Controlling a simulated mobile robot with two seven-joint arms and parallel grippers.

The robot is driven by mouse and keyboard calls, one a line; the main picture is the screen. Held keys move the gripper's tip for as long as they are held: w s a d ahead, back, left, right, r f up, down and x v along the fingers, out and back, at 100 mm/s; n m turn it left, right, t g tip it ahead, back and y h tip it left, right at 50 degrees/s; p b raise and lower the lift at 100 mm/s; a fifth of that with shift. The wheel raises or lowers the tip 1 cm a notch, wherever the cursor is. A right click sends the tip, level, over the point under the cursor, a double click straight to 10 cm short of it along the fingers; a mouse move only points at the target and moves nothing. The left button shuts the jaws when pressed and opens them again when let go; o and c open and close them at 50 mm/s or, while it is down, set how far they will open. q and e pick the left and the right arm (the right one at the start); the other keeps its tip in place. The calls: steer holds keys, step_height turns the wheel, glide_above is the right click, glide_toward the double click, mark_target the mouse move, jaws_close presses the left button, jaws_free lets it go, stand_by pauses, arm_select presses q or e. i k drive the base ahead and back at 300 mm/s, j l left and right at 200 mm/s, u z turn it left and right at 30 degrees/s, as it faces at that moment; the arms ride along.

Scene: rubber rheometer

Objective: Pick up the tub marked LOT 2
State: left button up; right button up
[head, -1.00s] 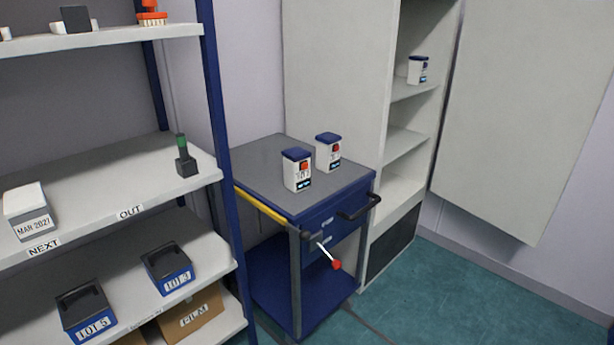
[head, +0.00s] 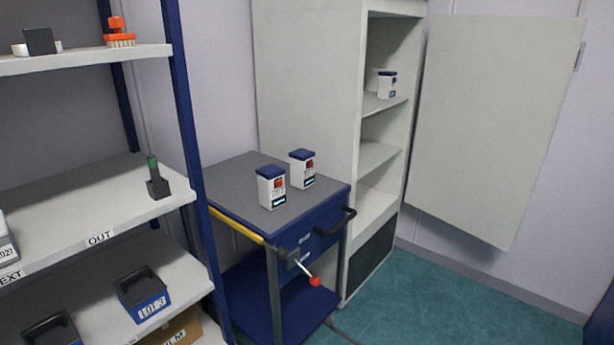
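Two white tubs with dark blue lids stand upright on the grey top of a blue cart. The nearer tub (head: 271,188) and the farther tub (head: 302,170) each carry a label with a red patch, but the lot markings are too small to read. A third similar tub (head: 387,84) stands on an upper shelf of the open cabinet; its marking is also unreadable. Neither of my grippers is in view.
The blue cart (head: 240,172) has a black handle and a red-knobbed lever (head: 315,281) at its front. A shelf rack (head: 95,225) at left holds a LOT 3 box (head: 142,294) and a green-topped stamp (head: 156,180). The cabinet door (head: 490,120) hangs open. Green floor (head: 440,300) is clear at right.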

mark_target(302, 178)
steer(key=u, duration=0.4)
steer(key=i+l+u, duration=0.1)
steer(key=u, duration=0.3)
steer(key=l+u, duration=0.2)
steer(key=u, duration=0.15)
steer(key=i+l+u, duration=0.1)
steer(key=u, duration=0.3)
steer(key=l+u, duration=0.45)
steer(key=l, duration=0.55)
steer(key=l+u, duration=0.15)
steer(key=l, duration=0.8)
